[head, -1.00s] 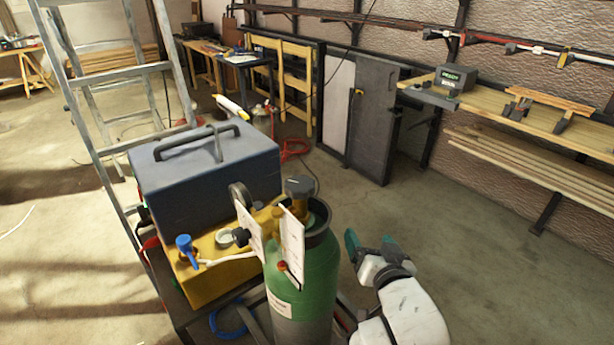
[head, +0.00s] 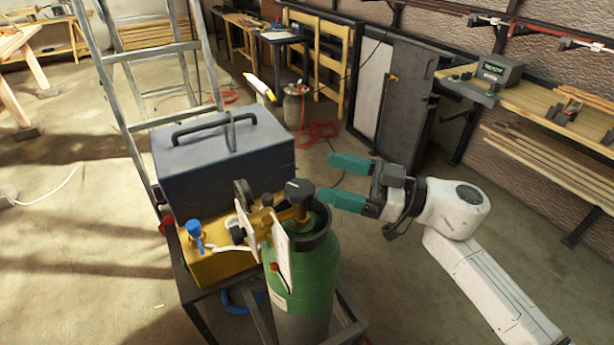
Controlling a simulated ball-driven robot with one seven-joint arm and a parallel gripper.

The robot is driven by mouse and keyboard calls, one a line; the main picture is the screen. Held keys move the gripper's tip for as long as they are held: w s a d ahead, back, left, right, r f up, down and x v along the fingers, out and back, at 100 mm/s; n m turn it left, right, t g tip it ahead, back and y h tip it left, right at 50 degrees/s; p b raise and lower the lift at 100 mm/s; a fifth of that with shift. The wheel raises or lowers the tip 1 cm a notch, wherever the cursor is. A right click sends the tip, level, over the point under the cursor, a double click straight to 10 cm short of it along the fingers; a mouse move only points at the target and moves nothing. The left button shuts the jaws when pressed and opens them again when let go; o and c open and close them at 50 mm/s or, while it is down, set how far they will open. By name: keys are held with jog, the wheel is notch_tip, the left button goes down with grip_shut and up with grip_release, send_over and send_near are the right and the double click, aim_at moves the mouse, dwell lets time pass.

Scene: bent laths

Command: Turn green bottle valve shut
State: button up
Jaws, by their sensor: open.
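The green bottle (head: 318,270) stands upright at the lower middle of the head view, with a dark collar around its neck. Its valve has a dark round knob (head: 299,188) on top of a brass body (head: 291,213). White tags (head: 281,254) hang in front of the neck. My gripper (head: 340,180) comes from the right with two teal fingers, open and empty. The fingers point left, just right of the knob and apart from it in the picture. The exact depth gap is hard to tell.
A dark blue box (head: 225,165) with a handle and a yellow unit (head: 215,265) sit left of the bottle on a dark metal cart (head: 205,297). A ladder (head: 150,85) stands behind. A workbench (head: 545,110) runs along the right wall. Open floor lies between.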

aim_at(289, 187)
jog(key=a+p, duration=0.1)
jog(key=a, duration=0.2)
jog(key=a+f+g, duration=0.1)
jog(key=a, duration=0.1)
jog(key=a+f+g+h+p, duration=0.1)
jog(key=a, duration=0.2)
jog(key=shift+s+a+f+n+p, duration=0.1)
jog(key=shift+s+a+n+p, duration=0.1)
jog(key=shift+a+n+p, duration=0.15)
jog(key=shift+c, duration=0.2)
jog(key=c, duration=0.9)
